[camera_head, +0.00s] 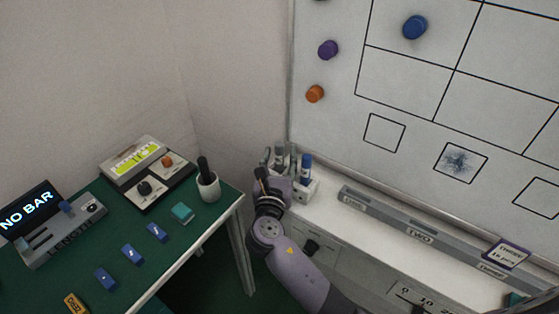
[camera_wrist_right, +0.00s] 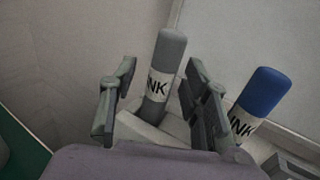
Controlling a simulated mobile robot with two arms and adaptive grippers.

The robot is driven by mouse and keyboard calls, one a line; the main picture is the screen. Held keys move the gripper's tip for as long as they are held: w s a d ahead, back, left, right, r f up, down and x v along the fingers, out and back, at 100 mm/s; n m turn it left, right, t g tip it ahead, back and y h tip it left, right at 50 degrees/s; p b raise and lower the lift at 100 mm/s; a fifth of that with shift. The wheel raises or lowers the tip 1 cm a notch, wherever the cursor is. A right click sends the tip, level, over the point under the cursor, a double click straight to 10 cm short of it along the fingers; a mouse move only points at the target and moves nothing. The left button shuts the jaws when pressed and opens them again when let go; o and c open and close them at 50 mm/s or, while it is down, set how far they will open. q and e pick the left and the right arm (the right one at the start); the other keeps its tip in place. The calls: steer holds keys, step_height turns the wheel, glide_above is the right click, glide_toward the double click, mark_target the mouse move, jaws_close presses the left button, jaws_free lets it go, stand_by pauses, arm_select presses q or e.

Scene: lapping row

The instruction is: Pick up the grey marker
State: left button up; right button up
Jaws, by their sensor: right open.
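The grey marker (camera_wrist_right: 167,65), with a white INK label, stands upright in the wrist view between the two fingers of my right gripper (camera_wrist_right: 158,100). The fingers are apart, with a gap to the marker on the left side. Its lower end is in a pale holder (camera_wrist_right: 140,132), which also shows in the head view (camera_head: 305,190). In the head view my right gripper (camera_head: 279,160) is at the holder and largely hides the grey marker. My left gripper is not in view.
A blue marker (camera_wrist_right: 260,92) stands just right of the right finger, also seen in the head view (camera_head: 306,165). The whiteboard (camera_head: 330,130) rises close behind. A green table (camera_head: 215,215) with a dark-handled item in a white cup (camera_head: 208,188) lies left.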

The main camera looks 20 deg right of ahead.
steer(key=shift+c, duration=0.4)
jaws_close()
steer(key=shift+r, duration=0.15)
step_height(320, 180, up, 20)
steer(key=p, duration=0.4)
